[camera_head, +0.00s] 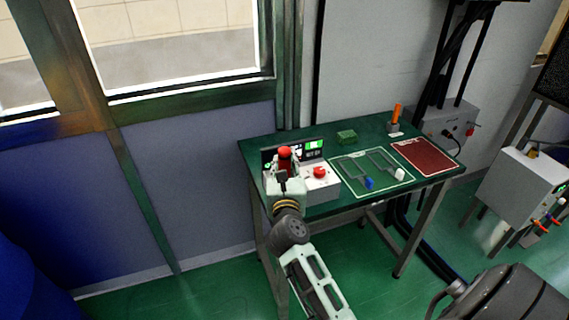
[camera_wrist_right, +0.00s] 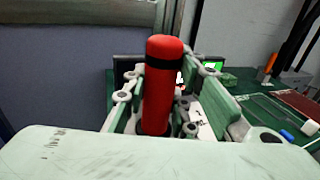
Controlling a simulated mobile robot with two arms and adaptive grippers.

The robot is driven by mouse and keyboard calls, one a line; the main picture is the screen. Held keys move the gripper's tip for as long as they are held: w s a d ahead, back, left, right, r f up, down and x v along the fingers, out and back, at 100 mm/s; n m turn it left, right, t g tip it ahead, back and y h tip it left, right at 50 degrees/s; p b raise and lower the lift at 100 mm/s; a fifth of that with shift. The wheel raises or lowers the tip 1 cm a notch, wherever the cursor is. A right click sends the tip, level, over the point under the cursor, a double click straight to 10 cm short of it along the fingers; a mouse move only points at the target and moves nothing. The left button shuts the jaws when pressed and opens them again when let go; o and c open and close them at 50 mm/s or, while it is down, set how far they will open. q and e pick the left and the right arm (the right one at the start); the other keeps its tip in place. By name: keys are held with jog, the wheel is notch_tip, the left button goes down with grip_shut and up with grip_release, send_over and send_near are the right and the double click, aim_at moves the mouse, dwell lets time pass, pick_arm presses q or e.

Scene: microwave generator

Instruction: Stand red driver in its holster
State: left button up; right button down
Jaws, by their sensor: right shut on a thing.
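The red driver (camera_head: 285,153) stands roughly upright in my right gripper (camera_head: 284,178), over the left end of the green table (camera_head: 365,150). In the right wrist view the red handle (camera_wrist_right: 160,85) with a dark band near its top is between the two fingers of the right gripper (camera_wrist_right: 157,105), which is shut on it. The driver's lower end is hidden by the gripper, and I cannot tell whether it is in a holster. No empty holster shows clearly. My left gripper is not in view.
A grey box with a red button (camera_head: 320,172) and a lit green display (camera_head: 313,144) are close beside the gripper. An orange-handled tool (camera_head: 397,113) stands at the back right. A green block (camera_head: 347,136), an outlined mat with a blue piece (camera_head: 369,183) and a red mat (camera_head: 425,157) lie on the table.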

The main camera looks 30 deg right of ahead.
jog(key=c, duration=1.4)
grip_release()
jog(key=shift+c, duration=0.2)
jog(key=shift+o, duration=0.4)
